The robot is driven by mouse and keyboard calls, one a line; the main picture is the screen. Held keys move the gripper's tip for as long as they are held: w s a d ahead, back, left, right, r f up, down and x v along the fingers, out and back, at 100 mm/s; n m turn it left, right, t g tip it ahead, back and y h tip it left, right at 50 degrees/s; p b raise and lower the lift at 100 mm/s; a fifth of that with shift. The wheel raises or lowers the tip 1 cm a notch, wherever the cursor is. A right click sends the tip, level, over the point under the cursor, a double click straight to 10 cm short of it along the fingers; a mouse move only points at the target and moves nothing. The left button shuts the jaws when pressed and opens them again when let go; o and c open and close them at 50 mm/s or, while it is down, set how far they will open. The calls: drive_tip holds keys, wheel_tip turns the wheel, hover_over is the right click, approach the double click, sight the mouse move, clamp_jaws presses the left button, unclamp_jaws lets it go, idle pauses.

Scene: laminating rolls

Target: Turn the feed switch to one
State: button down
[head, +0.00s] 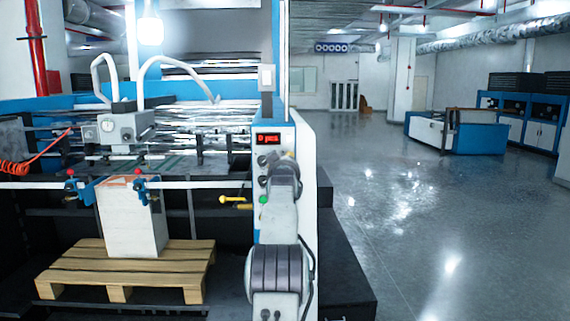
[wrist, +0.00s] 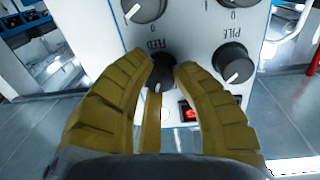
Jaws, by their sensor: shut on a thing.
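The feed switch (wrist: 160,74) is a black round knob on the white control panel (wrist: 195,52), with an upside-down FEED label just above it in the wrist view. A small white pointer mark shows at its lower edge, but I cannot read which number it points to. My gripper (wrist: 166,72) has its yellow-brown fingers on both sides of the knob and is shut on it. In the head view my gripper (head: 283,160) is at the panel, and my arm hides the feed switch there.
A PILE knob (wrist: 233,63), another black knob (wrist: 145,8) and a red rocker switch (wrist: 188,112) are close to the fingers. A pallet (head: 125,270) with a paper stack stands left. Open floor (head: 430,220) lies right.

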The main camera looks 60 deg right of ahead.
drive_tip(key=shift+a+r+n+b, duration=0.1)
drive_tip(key=shift+n+b, duration=0.25)
drive_tip(key=shift+n, duration=1.25)
drive_tip(key=c, duration=1)
unclamp_jaws()
drive_tip(key=shift+w, duration=0.1)
drive_tip(key=shift+o, duration=0.2)
drive_tip(key=shift+a, duration=0.1)
drive_tip(key=v, duration=1.1)
drive_tip(key=shift+s+a, duration=0.2)
drive_tip(key=shift+a, duration=0.1)
